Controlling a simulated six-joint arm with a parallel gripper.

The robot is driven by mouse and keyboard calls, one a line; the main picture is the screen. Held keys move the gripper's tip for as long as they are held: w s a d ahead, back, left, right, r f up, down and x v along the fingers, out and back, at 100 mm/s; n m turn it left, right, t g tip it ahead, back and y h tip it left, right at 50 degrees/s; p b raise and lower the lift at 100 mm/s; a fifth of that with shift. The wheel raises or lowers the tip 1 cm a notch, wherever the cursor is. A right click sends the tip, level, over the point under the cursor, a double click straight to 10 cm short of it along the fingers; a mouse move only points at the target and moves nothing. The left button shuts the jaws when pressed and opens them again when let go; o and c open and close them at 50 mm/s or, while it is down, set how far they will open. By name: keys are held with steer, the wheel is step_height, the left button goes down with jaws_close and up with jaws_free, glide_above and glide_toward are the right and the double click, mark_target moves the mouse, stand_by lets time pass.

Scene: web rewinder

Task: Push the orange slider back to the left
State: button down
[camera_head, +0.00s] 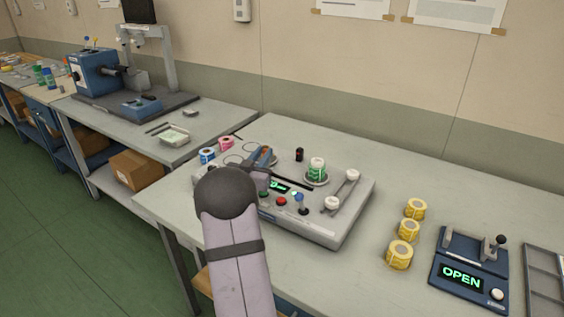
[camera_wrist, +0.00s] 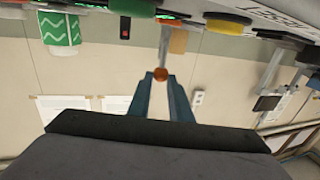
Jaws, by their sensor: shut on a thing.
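The orange slider shows as a round orange knob (camera_wrist: 161,74) on a thin grey stem in the wrist view, which looks upside down. My gripper (camera_wrist: 160,84) has its two blue fingers closed around this knob. In the head view my gripper (camera_head: 263,160) is over the back left part of the grey rewinder console (camera_head: 345,222), and my forearm hides the console's left front. Only a small bit of orange shows at the fingers there, so the slider's place along its slot is hard to tell.
Blue (camera_head: 207,155) and pink (camera_head: 226,143) rolls stand behind left. Yellow rolls (camera_head: 409,230) and a blue device reading OPEN (camera_head: 470,268) are at right.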

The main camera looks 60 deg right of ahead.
steer(key=w, duration=0.4)
steer(key=shift+w, duration=0.15)
steer(key=shift+w+r, duration=0.1)
steer(key=shift+r, duration=0.05)
steer(key=shift+a, duration=0.1)
steer(key=c, duration=1.9)
jaws_free()
steer(key=shift+o, duration=1.4)
steer(key=shift+w, duration=0.15)
steer(key=shift+b+v, duration=0.4)
steer(key=shift+v, duration=3.25)
